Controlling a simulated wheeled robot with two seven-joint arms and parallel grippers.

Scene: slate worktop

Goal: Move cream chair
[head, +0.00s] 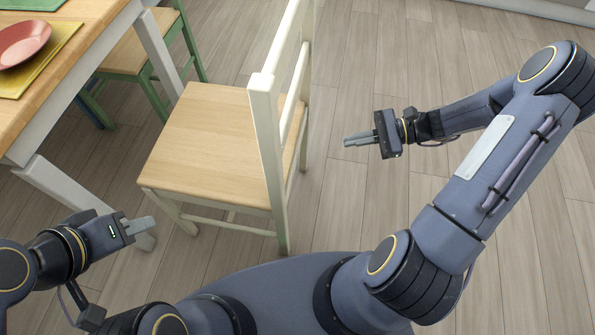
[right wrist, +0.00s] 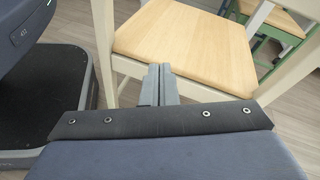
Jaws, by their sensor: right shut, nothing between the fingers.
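The cream chair (head: 210,145) stands upright on the floor in the middle of the head view, its light wood seat toward the table and its cream backrest on the right. My right gripper (head: 350,140) is to the right of the backrest, apart from it, with its fingers shut and empty, pointing at the chair. In the right wrist view, the shut fingers (right wrist: 160,72) are in front of the chair's seat (right wrist: 185,45). My left gripper (head: 148,226) is at the near left, below the seat's front left corner in the picture and apart from the chair; whether its fingers are closed is unclear.
A wooden table (head: 85,45) with pale legs stands at the upper left, holding a red plate (head: 25,40) on a yellow mat (head: 52,58). A green chair (head: 130,55) stands behind the cream chair by the table. The wood floor right of the backrest is clear beyond my arm.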

